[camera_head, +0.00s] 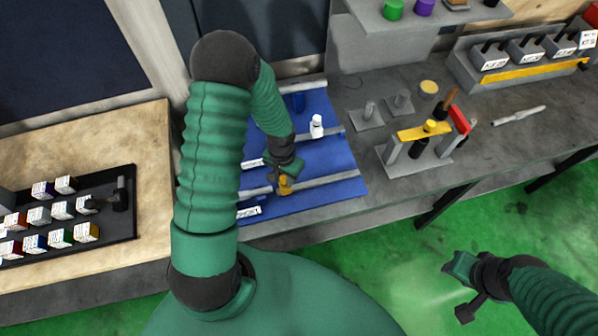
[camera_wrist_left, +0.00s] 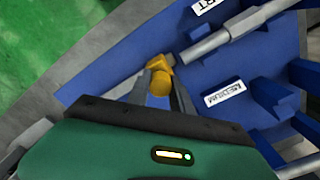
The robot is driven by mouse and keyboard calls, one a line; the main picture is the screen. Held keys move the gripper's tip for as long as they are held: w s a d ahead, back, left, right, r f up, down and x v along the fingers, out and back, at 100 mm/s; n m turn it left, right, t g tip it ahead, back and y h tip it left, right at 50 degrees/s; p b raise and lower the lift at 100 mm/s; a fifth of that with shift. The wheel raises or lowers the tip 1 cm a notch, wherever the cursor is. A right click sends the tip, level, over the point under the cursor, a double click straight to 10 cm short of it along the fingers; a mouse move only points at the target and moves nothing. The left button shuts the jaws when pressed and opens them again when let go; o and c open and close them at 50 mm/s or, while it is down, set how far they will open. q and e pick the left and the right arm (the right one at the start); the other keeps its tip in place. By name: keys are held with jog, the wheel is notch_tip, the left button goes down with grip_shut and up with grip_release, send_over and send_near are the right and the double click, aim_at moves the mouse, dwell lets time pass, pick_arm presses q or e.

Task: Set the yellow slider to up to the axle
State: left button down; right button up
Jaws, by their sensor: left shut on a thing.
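The yellow slider (camera_head: 285,184) sits near the front edge of the blue fixture (camera_head: 325,157). It also shows in the left wrist view (camera_wrist_left: 160,82), as a round knob with a short block beyond it. My left gripper (camera_head: 282,172) is shut on the slider, a finger on each side of the knob. A grey axle (camera_head: 335,178) lies across the fixture to the slider's right. In the wrist view the axle's thin end (camera_wrist_left: 192,54) is close to the slider; I cannot tell if they touch. My right gripper (camera_head: 464,286) hangs over the green floor, away from the fixture.
A white bottle-like piece (camera_head: 316,126) stands on the fixture. A stand with a yellow bar (camera_head: 424,131) is on the grey bench to the right. A black tray (camera_head: 125,225) with small labelled boxes lies on the left table.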

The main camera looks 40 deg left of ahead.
pick_arm(q)
jog(key=shift+s+a+r, duration=0.1)
jog(key=shift+s+a, duration=0.65)
jog(key=shift+s, duration=0.05)
jog(key=shift+d, duration=0.1)
jog(key=c, duration=1.4)
grip_release()
jog(key=shift+c, duration=0.2)
jog(key=shift+o, duration=1.3)
jog(key=shift+s, duration=0.1)
jog(key=shift+o, duration=0.2)
jog(key=shift+s, duration=0.1)
pick_arm(e)
jog(key=shift+s+a+r, duration=0.2)
jog(key=shift+s+r, duration=0.05)
jog(key=shift+r, duration=0.05)
pick_arm(q)
notch_tip(320, 180, up, 17)
jog(key=shift+a, duration=0.2)
pick_arm(e)
jog(key=shift+w+d, duration=0.1)
jog(key=shift+d, duration=0.1)
